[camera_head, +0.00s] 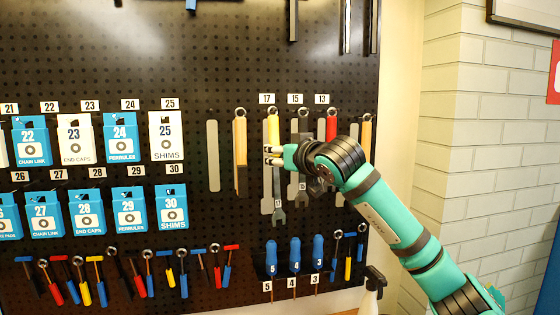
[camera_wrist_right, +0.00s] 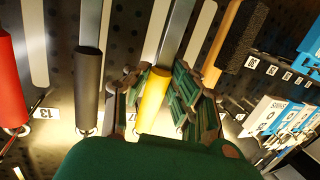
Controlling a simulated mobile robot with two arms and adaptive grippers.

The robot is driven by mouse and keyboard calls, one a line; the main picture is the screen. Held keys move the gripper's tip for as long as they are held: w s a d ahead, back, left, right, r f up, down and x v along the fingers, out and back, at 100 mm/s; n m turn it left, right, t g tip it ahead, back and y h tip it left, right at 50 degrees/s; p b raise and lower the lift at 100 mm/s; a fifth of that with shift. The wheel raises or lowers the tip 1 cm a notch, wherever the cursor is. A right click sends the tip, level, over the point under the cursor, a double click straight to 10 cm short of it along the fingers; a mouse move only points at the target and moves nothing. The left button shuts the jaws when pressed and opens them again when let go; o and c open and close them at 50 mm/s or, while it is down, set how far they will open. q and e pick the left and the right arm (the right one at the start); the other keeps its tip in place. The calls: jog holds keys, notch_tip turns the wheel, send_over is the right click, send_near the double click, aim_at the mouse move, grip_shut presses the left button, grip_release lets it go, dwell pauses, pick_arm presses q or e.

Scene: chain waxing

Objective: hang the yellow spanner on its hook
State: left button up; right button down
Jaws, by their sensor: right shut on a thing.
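The yellow spanner hangs upright against the black pegboard, its yellow handle (camera_head: 273,127) up under label 17 and its grey jaw end (camera_head: 279,216) down. My right gripper (camera_head: 272,154) is shut around the lower part of the handle. In the right wrist view, the yellow handle (camera_wrist_right: 153,101) lies between the green finger pads of my right gripper (camera_wrist_right: 162,82). The handle's top end is close to the hook (camera_head: 272,110); whether its hole is on the hook I cannot tell. My left gripper is out of view.
A black-handled spanner (camera_head: 303,126) under label 15 and a red-handled one (camera_head: 331,124) under label 13 hang just to the right. A wooden-handled tool (camera_head: 240,150) hangs to the left. Several blue screwdrivers (camera_head: 295,254) stand below.

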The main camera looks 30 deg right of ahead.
jog(key=shift+w+f+t+b, duration=0.1)
jog(key=shift+w+t+b, duration=0.5)
jog(key=shift+b, duration=0.45)
jog(key=c, duration=1.1)
grip_release()
jog(key=shift+o, duration=0.2)
jog(key=s+b, duration=0.3)
jog(key=s, duration=0.6)
dwell(0.5)
